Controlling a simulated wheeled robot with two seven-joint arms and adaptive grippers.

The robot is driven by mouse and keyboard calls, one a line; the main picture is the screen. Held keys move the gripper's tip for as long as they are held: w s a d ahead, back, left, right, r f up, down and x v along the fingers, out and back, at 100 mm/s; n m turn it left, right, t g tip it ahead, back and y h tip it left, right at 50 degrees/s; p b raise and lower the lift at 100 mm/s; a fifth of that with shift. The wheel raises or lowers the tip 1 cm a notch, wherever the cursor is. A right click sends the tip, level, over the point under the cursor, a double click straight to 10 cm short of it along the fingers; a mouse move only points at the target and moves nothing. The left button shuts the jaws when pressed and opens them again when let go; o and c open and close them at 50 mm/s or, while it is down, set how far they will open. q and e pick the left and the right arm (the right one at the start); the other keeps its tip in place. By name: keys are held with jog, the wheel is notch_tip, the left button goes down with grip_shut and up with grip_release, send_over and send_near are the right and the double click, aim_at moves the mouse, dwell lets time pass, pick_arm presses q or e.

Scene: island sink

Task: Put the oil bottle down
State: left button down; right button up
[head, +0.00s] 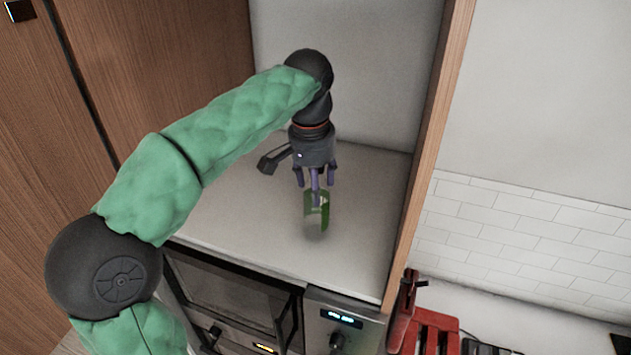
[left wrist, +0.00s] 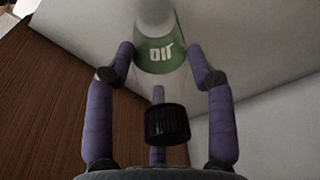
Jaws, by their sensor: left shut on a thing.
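The oil bottle (head: 317,213) is clear with a green label and hangs below my left gripper (head: 316,187) in the head view. It stands about upright over the pale top surface (head: 240,205) inside a cabinet niche. I cannot tell whether its base touches that surface. In the left wrist view the bottle (left wrist: 160,54) shows its "OIL" label and a black cap near the palm. The purple fingers of my left gripper (left wrist: 160,72) are closed around the bottle. My right gripper is not in view.
A wooden side panel (head: 430,150) bounds the niche on the right, and wooden doors (head: 150,50) stand on the left. An oven (head: 228,300) with a lit display is below the surface. A red object (head: 432,330) stands at the lower right. The surface around the bottle is clear.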

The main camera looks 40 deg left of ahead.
pick_arm(q)
jog(key=shift+c, duration=2)
grip_release()
jog(key=shift+s, duration=0.1)
notch_tip(320, 180, up, 12)
jog(key=s, duration=0.1)
jog(key=shift+s+d, duration=0.2)
jog(key=shift+s, duration=0.1)
